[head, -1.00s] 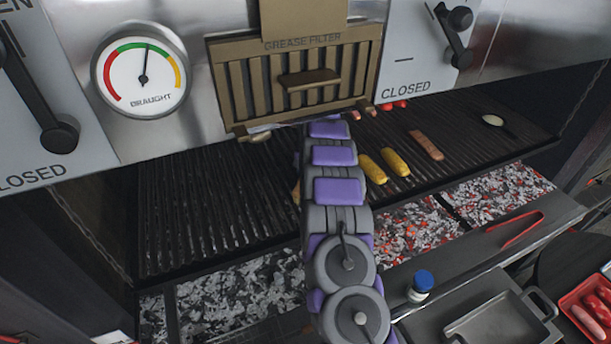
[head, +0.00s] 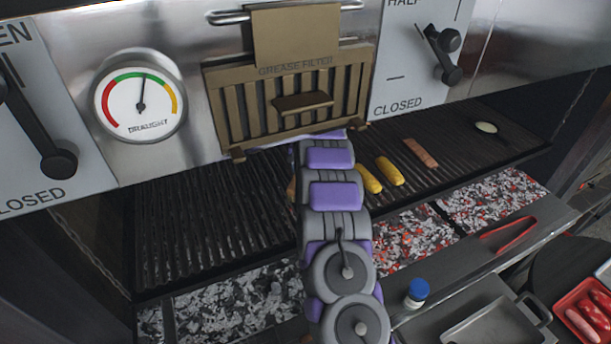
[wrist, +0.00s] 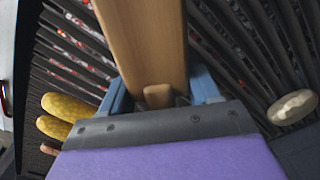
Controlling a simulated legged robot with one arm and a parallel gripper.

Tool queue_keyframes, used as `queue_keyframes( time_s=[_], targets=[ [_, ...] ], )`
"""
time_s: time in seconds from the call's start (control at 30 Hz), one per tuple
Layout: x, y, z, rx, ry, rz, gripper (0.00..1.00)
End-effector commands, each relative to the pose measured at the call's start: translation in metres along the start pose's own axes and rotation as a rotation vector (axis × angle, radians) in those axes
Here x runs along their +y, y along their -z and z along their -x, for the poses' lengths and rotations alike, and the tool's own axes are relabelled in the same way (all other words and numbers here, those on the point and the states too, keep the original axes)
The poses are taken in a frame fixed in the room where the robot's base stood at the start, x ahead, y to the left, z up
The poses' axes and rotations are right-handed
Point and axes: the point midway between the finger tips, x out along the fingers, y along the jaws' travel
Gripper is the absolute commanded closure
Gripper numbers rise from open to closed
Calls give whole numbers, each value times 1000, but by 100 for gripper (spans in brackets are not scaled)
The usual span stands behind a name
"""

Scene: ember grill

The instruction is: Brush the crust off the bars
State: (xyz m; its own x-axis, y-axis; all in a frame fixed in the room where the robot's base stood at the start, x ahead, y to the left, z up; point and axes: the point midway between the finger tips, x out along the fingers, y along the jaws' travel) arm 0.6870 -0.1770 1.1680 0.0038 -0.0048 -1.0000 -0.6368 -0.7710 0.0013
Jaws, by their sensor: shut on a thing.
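My gripper (wrist: 163,92) has blue fingers shut on a wooden brush handle (wrist: 145,35) in the wrist view. The handle runs up out of that picture, and its bristle end is out of sight. The dark grill bars (head: 205,215) show on both sides of it in the wrist view (wrist: 240,45).
Yellow corn cobs (head: 390,171) and a sausage (head: 420,152) lie on the bars right of my arm. A pale round food piece (wrist: 292,107) lies at right in the wrist view. The grease filter (head: 340,95) hangs above. Glowing coals (head: 490,200) lie below.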

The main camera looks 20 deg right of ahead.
Motion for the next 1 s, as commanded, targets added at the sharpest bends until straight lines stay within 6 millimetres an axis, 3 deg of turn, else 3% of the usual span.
queue_keyframes(
  time_s=[0.37,0.7,1.0],
  targets=[
    [0,1,4,2,1,0,67],
    [0,2,31,5,3,0,67],
    [0,1,31,3,1,0,67]
  ],
)
